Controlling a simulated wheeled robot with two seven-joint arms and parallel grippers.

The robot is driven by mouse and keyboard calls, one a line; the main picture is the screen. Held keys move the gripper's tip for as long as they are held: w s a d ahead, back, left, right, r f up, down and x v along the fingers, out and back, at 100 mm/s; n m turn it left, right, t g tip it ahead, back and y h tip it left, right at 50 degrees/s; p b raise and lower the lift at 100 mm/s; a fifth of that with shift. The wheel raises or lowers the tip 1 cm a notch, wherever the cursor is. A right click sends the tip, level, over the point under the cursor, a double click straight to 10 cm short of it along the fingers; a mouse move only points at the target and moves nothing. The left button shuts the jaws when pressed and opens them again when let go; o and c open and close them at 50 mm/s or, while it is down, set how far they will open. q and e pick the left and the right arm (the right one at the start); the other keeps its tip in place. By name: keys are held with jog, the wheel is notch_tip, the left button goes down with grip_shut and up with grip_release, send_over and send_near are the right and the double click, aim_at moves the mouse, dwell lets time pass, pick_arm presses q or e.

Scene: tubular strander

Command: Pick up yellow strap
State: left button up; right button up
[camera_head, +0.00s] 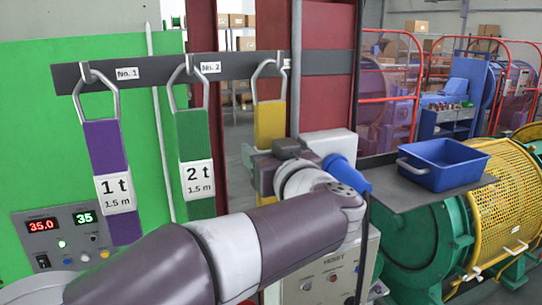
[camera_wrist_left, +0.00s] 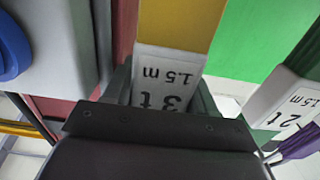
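The yellow strap (camera_head: 269,124) hangs by its metal ring from the hook at the right of the dark rail. Its lower part is hidden behind my left arm and gripper in the head view. My left gripper (camera_head: 270,168) is at the strap, below its ring. In the left wrist view, the yellow strap (camera_wrist_left: 178,25) and its white "3 t 1.5 m" label run down between the fingers of my left gripper (camera_wrist_left: 165,95). The fingers stand apart on either side of the label; firm contact does not show. My right gripper is out of view.
A purple strap (camera_head: 107,160) and a green strap (camera_head: 194,150) hang to the left on the same rail (camera_head: 140,74). A blue bin (camera_head: 443,165) stands on a grey shelf (camera_head: 384,190) at right. A control box (camera_head: 325,275) is below my forearm.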

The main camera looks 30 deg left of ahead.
pick_arm(q)
jog(key=shift+r, duration=0.1)
jog(key=shift+c, duration=0.7)
jog(key=shift+r, duration=0.1)
